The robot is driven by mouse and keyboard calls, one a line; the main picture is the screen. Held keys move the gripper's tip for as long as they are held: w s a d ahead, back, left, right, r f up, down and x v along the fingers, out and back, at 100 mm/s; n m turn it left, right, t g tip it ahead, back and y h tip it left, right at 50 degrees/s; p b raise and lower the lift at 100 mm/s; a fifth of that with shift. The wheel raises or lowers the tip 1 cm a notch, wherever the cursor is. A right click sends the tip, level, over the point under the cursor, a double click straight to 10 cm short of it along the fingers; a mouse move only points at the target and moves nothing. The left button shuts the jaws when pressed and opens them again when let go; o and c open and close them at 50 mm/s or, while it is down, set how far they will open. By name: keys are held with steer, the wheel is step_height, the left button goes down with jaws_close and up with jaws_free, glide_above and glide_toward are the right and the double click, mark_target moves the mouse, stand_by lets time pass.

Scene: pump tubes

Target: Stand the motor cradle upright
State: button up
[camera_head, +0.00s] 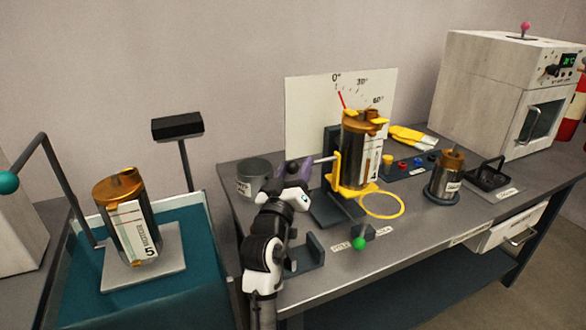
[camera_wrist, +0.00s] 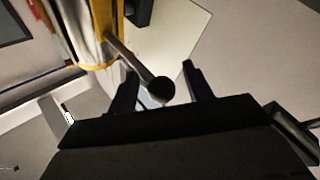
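The yellow motor cradle (camera_head: 337,172) stands on a dark base on the bench. It holds a copper-topped silver cylinder (camera_head: 362,140) labelled 4, which looks close to upright. A red pointer (camera_head: 341,100) on the white angle board (camera_head: 310,112) lies near the 0° mark. A metal handle bar (camera_head: 326,159) sticks out left from the cradle. In the wrist view the bar ends in a dark round knob (camera_wrist: 160,90). My gripper (camera_head: 304,166) is at the bar's left end. In the wrist view its fingers (camera_wrist: 160,86) are apart on either side of the knob, with gaps visible.
A grey cup (camera_head: 254,176) stands left of my arm. A yellow ring (camera_head: 382,205) and a green-knobbed lever (camera_head: 359,242) are in front of the cradle. A smaller motor (camera_head: 446,176) and an oven (camera_head: 510,90) stand to the right. Another cylinder (camera_head: 127,217) stands at left.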

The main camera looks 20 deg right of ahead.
step_height(320, 180, up, 20)
steer(key=p, duration=0.1)
stand_by(0.5)
stand_by(0.5)
